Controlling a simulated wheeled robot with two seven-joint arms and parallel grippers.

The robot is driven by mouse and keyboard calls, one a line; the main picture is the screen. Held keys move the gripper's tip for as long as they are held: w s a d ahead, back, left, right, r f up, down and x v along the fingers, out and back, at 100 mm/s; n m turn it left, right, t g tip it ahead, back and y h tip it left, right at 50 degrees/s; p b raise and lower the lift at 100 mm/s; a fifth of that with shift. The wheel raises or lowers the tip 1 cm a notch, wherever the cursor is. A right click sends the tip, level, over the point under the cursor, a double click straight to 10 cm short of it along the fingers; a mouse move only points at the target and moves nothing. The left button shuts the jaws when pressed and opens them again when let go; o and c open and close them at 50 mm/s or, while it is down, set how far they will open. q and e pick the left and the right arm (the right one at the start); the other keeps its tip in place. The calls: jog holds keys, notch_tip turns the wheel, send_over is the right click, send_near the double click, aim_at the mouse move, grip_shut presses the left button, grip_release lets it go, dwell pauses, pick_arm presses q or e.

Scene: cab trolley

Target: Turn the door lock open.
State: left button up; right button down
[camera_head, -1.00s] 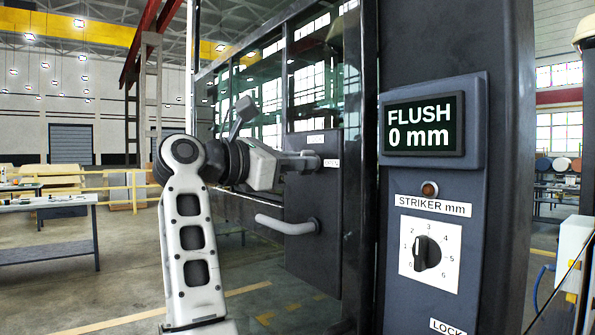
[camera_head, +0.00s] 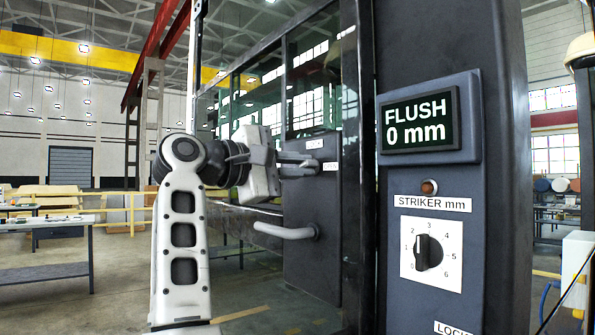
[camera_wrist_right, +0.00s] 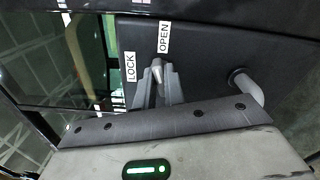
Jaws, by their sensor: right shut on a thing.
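The door lock is a small grey turn-piece (camera_wrist_right: 157,70) on the dark door panel (camera_head: 310,262), beside the LOCK label (camera_wrist_right: 130,66) and the OPEN label (camera_wrist_right: 164,36) in the right wrist view. It points roughly toward the OPEN label there. My right gripper (camera_head: 308,164) reaches in from the left at the panel, and its fingers (camera_wrist_right: 157,90) are shut on the lock piece. In the head view the fingers hide most of the lock. My left gripper is not in view.
A grey bar handle (camera_head: 285,231) sits on the door below my right gripper. To the right, a dark post carries a display (camera_head: 420,120) reading FLUSH 0 mm, a small lamp (camera_head: 429,187) and a STRIKER dial (camera_head: 428,252).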

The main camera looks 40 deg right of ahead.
jog(key=shift+m+b, duration=0.3)
jog(key=shift+m, duration=1.4)
jog(key=c, duration=1.5)
grip_release()
jog(key=shift+a, duration=0.1)
jog(key=a, duration=0.5)
jog(key=w+a, duration=0.1)
jog(key=a, duration=0.9)
jog(key=shift+w+a+b, duration=0.35)
jog(key=shift+w+b, duration=0.05)
